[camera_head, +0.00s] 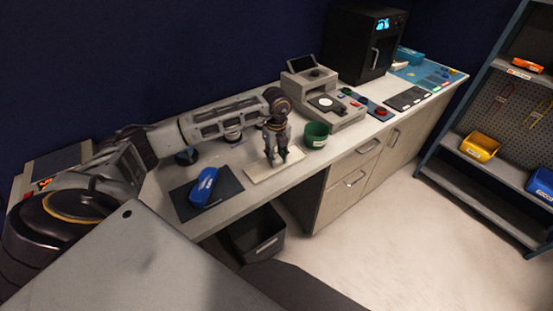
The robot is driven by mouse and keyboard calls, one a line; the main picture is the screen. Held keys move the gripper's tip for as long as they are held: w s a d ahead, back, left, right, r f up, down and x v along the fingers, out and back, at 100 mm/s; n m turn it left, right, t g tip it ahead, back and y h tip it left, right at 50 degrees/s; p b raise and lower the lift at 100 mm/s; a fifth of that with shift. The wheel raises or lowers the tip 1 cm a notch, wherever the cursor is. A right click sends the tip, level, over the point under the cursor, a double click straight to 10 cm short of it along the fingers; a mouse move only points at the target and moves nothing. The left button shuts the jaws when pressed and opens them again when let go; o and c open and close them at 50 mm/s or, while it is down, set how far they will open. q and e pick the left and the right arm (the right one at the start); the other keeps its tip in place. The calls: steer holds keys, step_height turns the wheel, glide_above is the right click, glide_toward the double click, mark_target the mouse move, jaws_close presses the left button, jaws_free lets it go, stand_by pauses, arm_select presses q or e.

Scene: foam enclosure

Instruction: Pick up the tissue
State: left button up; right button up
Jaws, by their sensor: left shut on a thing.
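My right gripper is not in view.
A green cup (316,134) stands close to the right of my left gripper. A blue object (204,187) lies on a dark mat (180,204) to the left. A grey device (335,112) stands behind. A dark bin (255,236) is below the counter.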

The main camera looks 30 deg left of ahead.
mark_target(277, 158)
arm_select(q)
steer(key=shift+r, duration=0.6)
step_height(277, 158, up, 8)
steer(key=shift+f+b, duration=0.2)
steer(key=shift+b, duration=0.35)
steer(key=shift+r, duration=0.6)
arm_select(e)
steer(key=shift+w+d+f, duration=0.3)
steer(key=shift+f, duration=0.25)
